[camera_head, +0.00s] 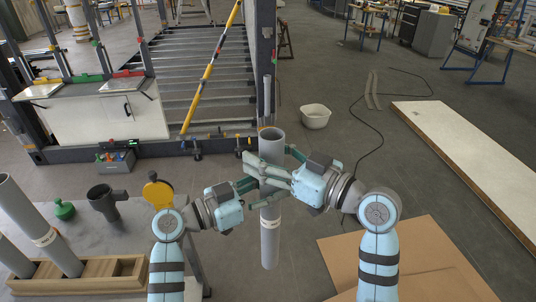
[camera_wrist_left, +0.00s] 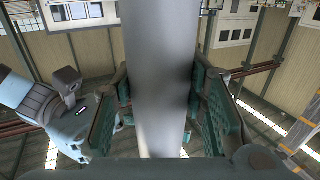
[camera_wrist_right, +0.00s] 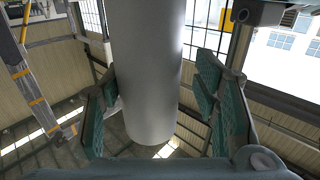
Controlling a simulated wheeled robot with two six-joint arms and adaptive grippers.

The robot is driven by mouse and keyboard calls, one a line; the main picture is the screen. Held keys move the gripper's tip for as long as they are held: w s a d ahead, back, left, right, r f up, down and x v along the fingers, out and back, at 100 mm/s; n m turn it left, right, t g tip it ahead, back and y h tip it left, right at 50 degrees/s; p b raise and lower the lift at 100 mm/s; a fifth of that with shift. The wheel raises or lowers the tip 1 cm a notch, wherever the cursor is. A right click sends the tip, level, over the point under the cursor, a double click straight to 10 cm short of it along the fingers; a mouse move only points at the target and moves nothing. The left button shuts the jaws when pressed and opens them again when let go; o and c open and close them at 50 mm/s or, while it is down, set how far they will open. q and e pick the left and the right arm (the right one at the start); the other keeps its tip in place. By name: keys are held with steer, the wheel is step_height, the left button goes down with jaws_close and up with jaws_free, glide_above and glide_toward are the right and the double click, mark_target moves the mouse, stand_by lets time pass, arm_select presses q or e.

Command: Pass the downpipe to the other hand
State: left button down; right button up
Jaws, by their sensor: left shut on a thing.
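The downpipe (camera_head: 270,240) is a long grey pipe held upright in mid-air in the head view, its open end on top and a pale label band lower down. My left gripper (camera_head: 256,187) is shut on it from the left. In the left wrist view the pipe (camera_wrist_left: 158,70) runs between both fingers. My right gripper (camera_head: 274,166) is open around the pipe, slightly higher, from the right. In the right wrist view the pipe (camera_wrist_right: 148,80) stands between the spread fingers, with a gap at the right finger. The fingers partly hide the pipe in the head view.
A wooden rack (camera_head: 95,284) with more grey pipes stands on a grey table at lower left. A dark pipe fitting (camera_head: 105,201), a green piece (camera_head: 64,210) and a yellow disc (camera_head: 158,191) are nearby. Cardboard (camera_head: 440,262) lies at lower right. A container frame (camera_head: 262,70) stands behind.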

steer(key=shift+a, duration=0.1)
steer(key=c, duration=1)
arm_select(q)
steer(key=c, duration=0.9)
jaws_free()
arm_select(e)
jaws_close()
arm_select(q)
steer(key=shift+a, duration=0.1)
